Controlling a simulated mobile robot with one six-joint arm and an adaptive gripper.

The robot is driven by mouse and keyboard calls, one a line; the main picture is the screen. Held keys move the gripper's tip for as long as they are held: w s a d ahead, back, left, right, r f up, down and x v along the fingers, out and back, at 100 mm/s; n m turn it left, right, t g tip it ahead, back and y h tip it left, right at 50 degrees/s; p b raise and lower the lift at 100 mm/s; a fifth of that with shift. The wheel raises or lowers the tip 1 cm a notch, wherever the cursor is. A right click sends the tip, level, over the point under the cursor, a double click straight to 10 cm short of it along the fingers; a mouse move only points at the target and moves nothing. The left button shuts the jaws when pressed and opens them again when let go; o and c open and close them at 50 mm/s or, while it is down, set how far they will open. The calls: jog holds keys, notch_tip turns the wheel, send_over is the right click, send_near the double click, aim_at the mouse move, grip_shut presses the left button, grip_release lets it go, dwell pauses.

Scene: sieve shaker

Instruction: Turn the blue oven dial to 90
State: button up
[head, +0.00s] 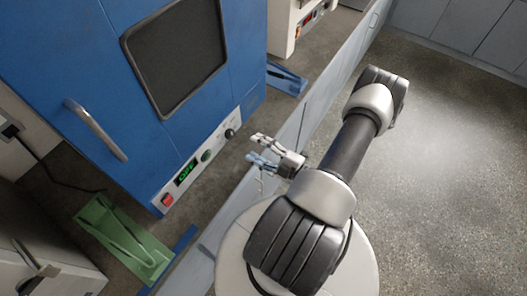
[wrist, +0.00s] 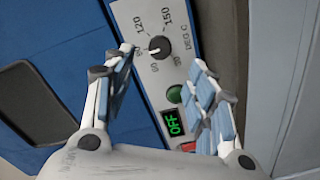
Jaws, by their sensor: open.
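The blue oven (head: 75,90) stands on the left in the head view. Its dial (head: 229,133) is a small black knob at the upper right end of the white control panel. In the wrist view the dial (wrist: 159,47) sits amid printed numbers; 120 and 150 are readable, others are blurred or partly behind a finger. Its pointer setting cannot be read surely. My gripper (head: 254,148) is open and empty in front of the panel, apart from the dial. In the wrist view my gripper (wrist: 162,57) has one finger on each side of the dial.
The panel also holds a green button (wrist: 174,94), a display (wrist: 173,122) reading OFF and a red switch (head: 167,200). A green holder (head: 125,240) lies left on the bench, a blue holder (head: 287,79) beyond the oven. Open floor (head: 450,140) lies right.

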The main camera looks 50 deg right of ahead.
jog(key=shift+s, duration=1.15)
jog(key=shift+d, duration=0.1)
jog(key=shift+r, duration=0.1)
